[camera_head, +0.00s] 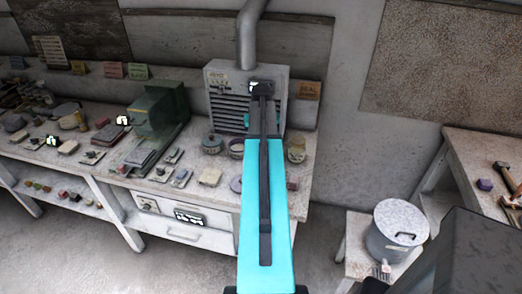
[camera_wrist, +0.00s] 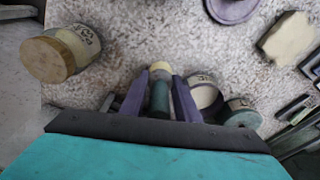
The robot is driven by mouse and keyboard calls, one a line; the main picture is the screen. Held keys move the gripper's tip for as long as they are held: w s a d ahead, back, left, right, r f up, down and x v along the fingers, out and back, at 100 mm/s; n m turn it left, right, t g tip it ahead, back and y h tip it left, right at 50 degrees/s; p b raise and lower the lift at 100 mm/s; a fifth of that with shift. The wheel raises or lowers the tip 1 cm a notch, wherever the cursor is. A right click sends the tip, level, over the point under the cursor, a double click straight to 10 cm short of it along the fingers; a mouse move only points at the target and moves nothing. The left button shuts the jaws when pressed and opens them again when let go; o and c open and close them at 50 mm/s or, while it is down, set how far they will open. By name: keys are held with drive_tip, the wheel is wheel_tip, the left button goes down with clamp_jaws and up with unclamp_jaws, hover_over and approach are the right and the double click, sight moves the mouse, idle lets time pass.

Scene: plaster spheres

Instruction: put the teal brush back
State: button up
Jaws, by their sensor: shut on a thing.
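In the wrist view the two purple fingers of my gripper (camera_wrist: 160,80) are closed around a dark teal cylinder, which looks like the handle of the teal brush (camera_wrist: 158,98). A pale yellowish part shows at its far end. The brush's lower part is hidden by my gripper's body. Whether the brush touches the speckled bench top (camera_wrist: 140,35) below, I cannot tell.
A pale jar (camera_wrist: 205,95) and a teal-lidded jar (camera_wrist: 240,113) stand close right of my fingers. A wooden-lidded jar (camera_wrist: 60,55) is at left. A purple dish (camera_wrist: 232,8) and beige block (camera_wrist: 290,38) lie farther off. The vented grey box (camera_head: 222,100) stands against the wall.

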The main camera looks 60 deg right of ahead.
drive_tip(key=shift+f+p, duration=0.45)
drive_tip(key=shift+f, duration=1.25)
drive_tip(key=shift+f, duration=0.1)
drive_tip(key=o, duration=1.1)
drive_tip(key=shift+c, duration=0.2)
drive_tip(key=shift+s+a+r+b, duration=0.2)
drive_tip(key=shift+r+b, duration=0.25)
drive_tip(key=shift+r, duration=1.6)
drive_tip(key=shift+s+a+r+b, duration=0.15)
drive_tip(key=shift+r+b, duration=0.3)
drive_tip(key=shift+r, duration=1.55)
drive_tip(key=shift+s+a+r+b, duration=0.15)
drive_tip(key=shift+r+b, duration=0.3)
drive_tip(key=shift+r, duration=1.6)
drive_tip(key=shift+a+f, duration=0.1)
